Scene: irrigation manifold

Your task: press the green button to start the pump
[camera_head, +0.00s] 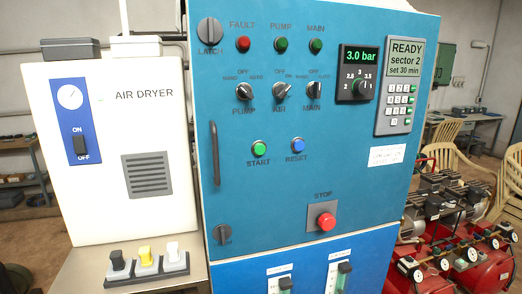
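The green button (259,148), labelled START, sits in the middle of the blue control panel (270,200). A blue RESET button (298,145) is just to its right. A red STOP button (326,221) sits lower right on a grey square plate. My gripper is not in view, and nothing covers the green button.
A vertical handle (215,153) stands out at the panel's left. Selector knobs, a 3.0 bar gauge (356,73) and a keypad display reading READY (405,60) are above. A white air dryer (105,200) stands left; red machines (480,272) stand right.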

